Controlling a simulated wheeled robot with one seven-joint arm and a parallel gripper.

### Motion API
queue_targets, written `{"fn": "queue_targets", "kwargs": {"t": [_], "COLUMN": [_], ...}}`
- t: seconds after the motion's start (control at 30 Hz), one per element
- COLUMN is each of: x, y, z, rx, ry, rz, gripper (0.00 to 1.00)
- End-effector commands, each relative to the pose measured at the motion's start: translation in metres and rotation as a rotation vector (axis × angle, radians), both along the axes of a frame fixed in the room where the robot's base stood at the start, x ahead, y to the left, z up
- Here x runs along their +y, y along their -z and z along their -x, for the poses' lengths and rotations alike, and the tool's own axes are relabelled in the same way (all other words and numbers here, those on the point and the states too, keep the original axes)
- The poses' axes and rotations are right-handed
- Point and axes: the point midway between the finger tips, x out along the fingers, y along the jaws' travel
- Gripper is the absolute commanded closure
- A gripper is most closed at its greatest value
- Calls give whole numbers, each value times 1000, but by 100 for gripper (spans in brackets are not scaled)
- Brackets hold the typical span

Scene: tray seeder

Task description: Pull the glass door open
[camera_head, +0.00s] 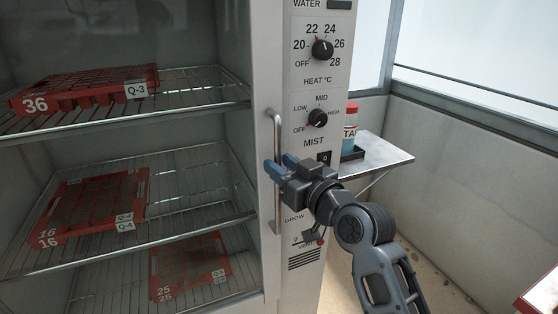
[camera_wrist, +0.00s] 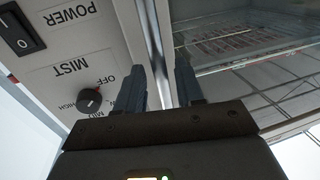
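The glass door (camera_head: 190,135) covers the left part of the cabinet front and looks closed, with shelves visible through it. Its vertical metal handle (camera_head: 278,215) stands on the door's right edge, beside the control panel. My gripper (camera_head: 280,169) is at the middle of the handle, with its blue fingers pointing towards the door. In the wrist view the handle (camera_wrist: 155,45) runs between my two dark fingers (camera_wrist: 161,85), with a visible gap beside it. The fingers are apart and do not look clamped on the bar; contact is hard to tell.
Red trays (camera_head: 85,90) lie on wire shelves (camera_head: 200,95) inside. The control panel (camera_head: 318,90) with knobs is right of the handle. A small side shelf (camera_head: 378,157) with a red-capped bottle (camera_head: 351,120) juts out at right. Open floor (camera_head: 435,270) lies at lower right.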

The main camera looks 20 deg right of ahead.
Motion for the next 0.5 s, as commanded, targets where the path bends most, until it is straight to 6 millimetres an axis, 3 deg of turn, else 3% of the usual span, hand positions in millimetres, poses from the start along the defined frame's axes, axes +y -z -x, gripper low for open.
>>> {"fn": "queue_targets", "kwargs": {"t": [0.2,0.5], "x": [3,3], "y": [0,0], "z": [-16,-17], "rx": [-1,0], "ry": [1,1], "rz": [1,1], "gripper": [63,66]}}
